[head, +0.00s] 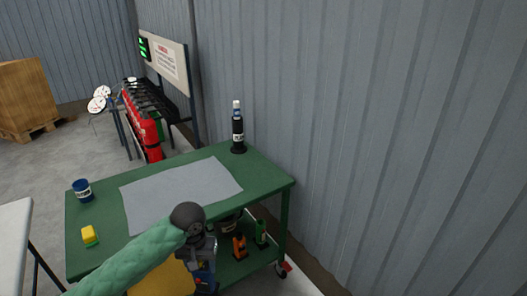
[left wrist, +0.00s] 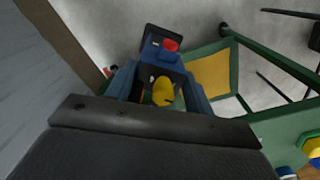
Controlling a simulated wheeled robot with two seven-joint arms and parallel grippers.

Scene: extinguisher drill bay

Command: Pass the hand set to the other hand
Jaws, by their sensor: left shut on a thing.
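My left gripper (head: 204,262) hangs pointing down in front of the green cart's near edge. It is shut on the hand set (head: 206,279), a dark and blue piece with a small red part, seen only partly below the gripper. In the left wrist view the hand set (left wrist: 158,47) shows beyond the jaws as a blue and black body with a red patch. A yellow piece shows between the jaws of the left gripper (left wrist: 163,88); I cannot tell whether it belongs to the hand set. My right gripper is in neither view.
The green cart (head: 270,178) carries a grey mat (head: 180,193), a dark bottle (head: 238,130), a blue can (head: 82,190) and a yellow-green sponge (head: 90,236). Its lower shelf holds several items. A corrugated wall (head: 400,130) stands close on the right. Red extinguishers (head: 142,120) stand behind.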

